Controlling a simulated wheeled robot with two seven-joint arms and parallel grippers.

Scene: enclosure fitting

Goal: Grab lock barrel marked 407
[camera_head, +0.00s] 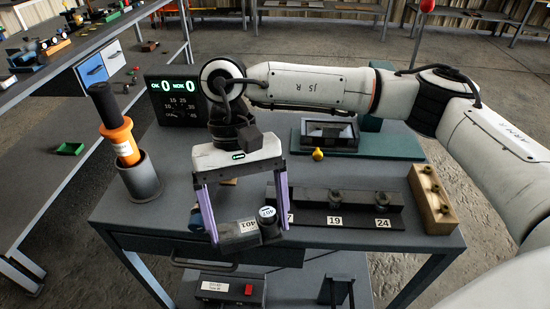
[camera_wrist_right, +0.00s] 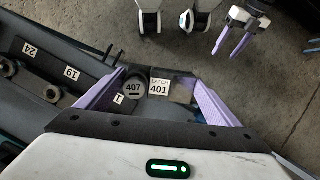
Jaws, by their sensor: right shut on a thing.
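My right gripper (camera_head: 249,236) has its purple fingers around a dark cylinder, the lock barrel marked 407 (camera_head: 268,212), and a dark block labelled catch 401 (camera_head: 240,243). The barrel and block sit side by side, above the table's front edge. In the right wrist view the barrel's round 407 face (camera_wrist_right: 134,89) is near the left finger. The catch label (camera_wrist_right: 159,88) is right beside it. Whether barrel and catch are joined is unclear. My left gripper (camera_wrist_right: 233,42) shows empty, fingers apart, at the top right of the wrist view; the head view does not show it.
A dark rack (camera_head: 309,217) with labels 19 and 24 stands right of the held parts. A tan block with holes (camera_head: 432,200) is farther right. An orange-and-black tool (camera_head: 122,140) stands in a grey cup (camera_head: 142,181) at left. A yellow knob (camera_head: 318,154) lies behind the rack.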

